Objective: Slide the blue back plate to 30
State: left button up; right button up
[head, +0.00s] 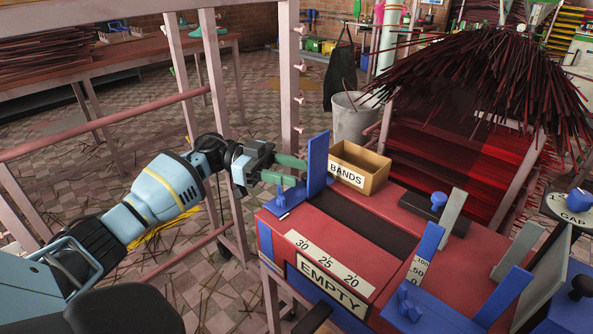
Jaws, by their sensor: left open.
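The blue back plate (318,164) stands upright at the left end of the red machine top (268,218). Its low blue foot (287,204) reaches toward the left edge, with a small knob on it. A white scale (326,264) with 30, 25 and 20 runs along the front, and 30 is its left end. The plate is left of the dark channel. My left gripper (295,170) is open, with green fingers just left of the plate and above its foot. I cannot tell whether a finger touches the plate. My right gripper is not in view.
A cardboard BANDS box (362,169) sits right behind the plate. Other blue uprights (426,253) stand at the machine's right end. An EMPTY label (330,281) is on the front. A post frame (290,70) and a grey bin (353,118) stand behind.

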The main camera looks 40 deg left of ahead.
pick_arm(q)
jog(key=shift+x, duration=0.85)
jog(key=shift+c, duration=0.4)
grip_shut()
